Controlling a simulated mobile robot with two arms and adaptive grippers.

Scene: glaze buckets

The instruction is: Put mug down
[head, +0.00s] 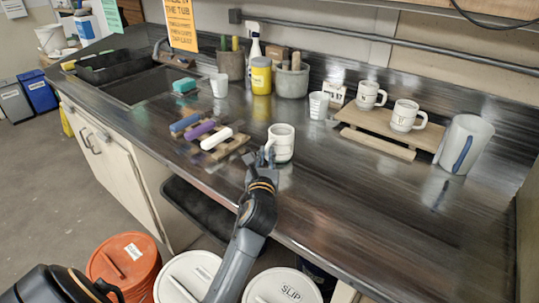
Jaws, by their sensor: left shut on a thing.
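A white mug (282,143) is upright near the front edge of the dark metal counter (340,205). My left gripper (263,160) is shut on the mug at its left side, where the handle is. The fingers partly hide the handle. I cannot tell whether the mug's base touches the counter. Two more white mugs, a rear one (370,95) and a front one (406,116), stand on a wooden board (378,123) at the right. My right gripper is not in view.
A wooden rack with purple (200,131), blue and white rolls lies left of the mug. A tall white pitcher (465,145) stands at the right, and a white cup (318,105) behind. The counter's right front is clear. Lidded buckets (124,262) stand below.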

